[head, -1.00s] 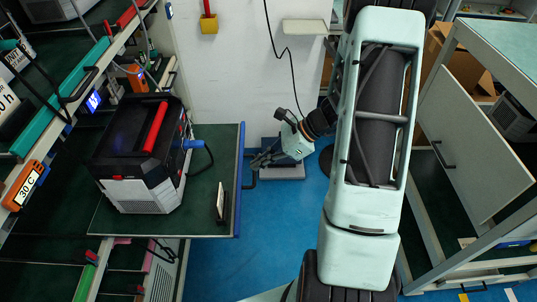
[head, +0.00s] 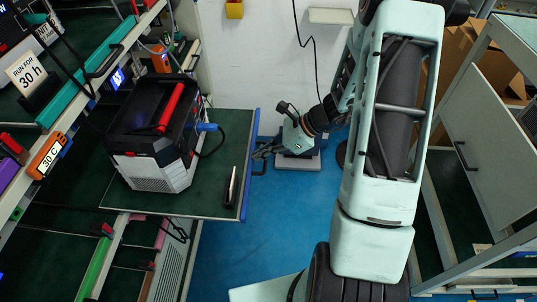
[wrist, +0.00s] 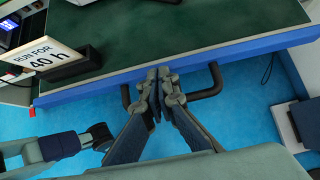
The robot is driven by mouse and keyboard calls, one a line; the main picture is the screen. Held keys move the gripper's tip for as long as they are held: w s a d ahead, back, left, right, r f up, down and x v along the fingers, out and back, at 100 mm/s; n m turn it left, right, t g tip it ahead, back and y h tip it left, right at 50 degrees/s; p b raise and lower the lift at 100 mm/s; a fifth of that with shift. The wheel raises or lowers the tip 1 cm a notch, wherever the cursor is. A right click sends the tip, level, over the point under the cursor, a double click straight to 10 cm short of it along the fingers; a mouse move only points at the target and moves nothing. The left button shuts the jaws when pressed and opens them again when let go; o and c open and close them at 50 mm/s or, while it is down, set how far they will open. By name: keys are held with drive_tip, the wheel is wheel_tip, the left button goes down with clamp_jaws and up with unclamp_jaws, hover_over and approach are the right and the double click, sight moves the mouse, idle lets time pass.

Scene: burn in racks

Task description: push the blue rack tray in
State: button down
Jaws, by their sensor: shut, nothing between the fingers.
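The blue rack tray is a dark green shelf (head: 215,185) with a blue front edge (head: 250,165), sticking out of the rack on the left. A black handle (head: 259,168) projects from that edge; in the wrist view the handle (wrist: 207,86) shows on both sides of my fingers. My gripper (head: 260,153) is shut and empty at the blue edge. In the wrist view my gripper's fingertips (wrist: 160,75) meet the blue edge (wrist: 225,58) within the span of the handle; I cannot tell whether they touch it.
A black device with a red handle (head: 155,130) and a small sign (head: 231,187) stand on the tray; the wrist view shows the sign's "RUN FOR 40 h" face (wrist: 45,58). Other rack shelves are at left. A white cabinet (head: 480,150) is at right. Blue floor (head: 290,215) lies between.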

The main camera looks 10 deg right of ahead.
drive_tip(key=w+a, duration=0.3)
drive_tip(key=a, duration=0.8)
drive_tip(key=w+a+b, duration=0.1)
drive_tip(key=w+a, duration=0.3)
drive_tip(key=a, duration=0.6)
drive_tip(key=w+a+b, duration=0.1)
drive_tip(key=w+a, duration=0.2)
drive_tip(key=a, duration=0.8)
drive_tip(key=shift+w+a, duration=0.3)
drive_tip(key=shift+a, duration=0.05)
